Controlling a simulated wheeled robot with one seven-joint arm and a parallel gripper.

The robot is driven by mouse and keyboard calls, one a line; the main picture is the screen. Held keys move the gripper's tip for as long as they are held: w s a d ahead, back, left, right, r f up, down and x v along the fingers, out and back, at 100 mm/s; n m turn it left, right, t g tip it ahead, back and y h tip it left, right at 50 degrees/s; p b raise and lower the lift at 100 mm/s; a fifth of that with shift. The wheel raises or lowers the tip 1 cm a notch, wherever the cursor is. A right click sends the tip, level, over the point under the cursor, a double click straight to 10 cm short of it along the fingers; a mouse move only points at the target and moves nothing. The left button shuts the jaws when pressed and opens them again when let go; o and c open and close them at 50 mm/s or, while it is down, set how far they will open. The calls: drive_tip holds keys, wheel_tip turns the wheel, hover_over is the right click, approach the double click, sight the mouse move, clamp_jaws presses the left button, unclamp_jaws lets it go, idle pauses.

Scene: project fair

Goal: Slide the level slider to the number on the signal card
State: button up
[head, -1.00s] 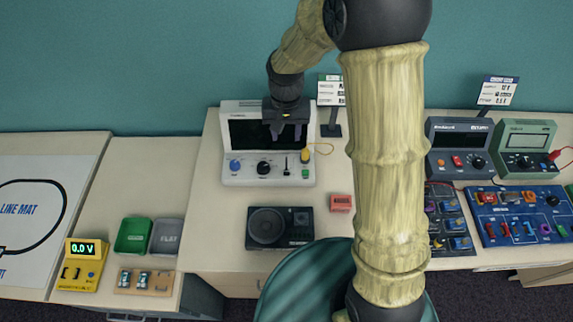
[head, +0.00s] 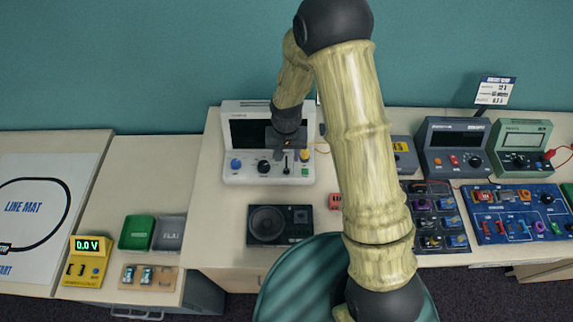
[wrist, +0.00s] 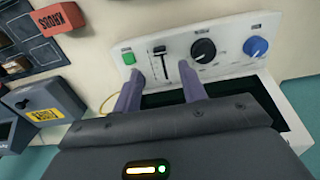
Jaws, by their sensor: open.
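The white instrument (head: 236,172) with a dark screen stands at the back of the middle table. Its level slider (wrist: 160,62) shows in the wrist view as a dark vertical slot between a green button and a black knob. Its handle is near the slot's upper end in that view; its number marks are too small to read. My gripper (wrist: 159,70) is open, its two purple fingers either side of the slider and apart from the handle. In the head view my gripper (head: 283,150) hangs over the instrument's front. The card behind the instrument is hidden by my arm.
A black knob (wrist: 203,50) and a blue knob (wrist: 256,47) sit beside the slider, with the green button (wrist: 128,58) on the other side. A speaker box (head: 280,226) lies in front. Meters (head: 455,148) and circuit boards fill the right; another card (head: 495,90) stands behind.

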sight(287, 170)
drive_tip(key=shift+f+p, duration=0.95)
drive_tip(key=shift+f, duration=2.75)
clamp_jaws()
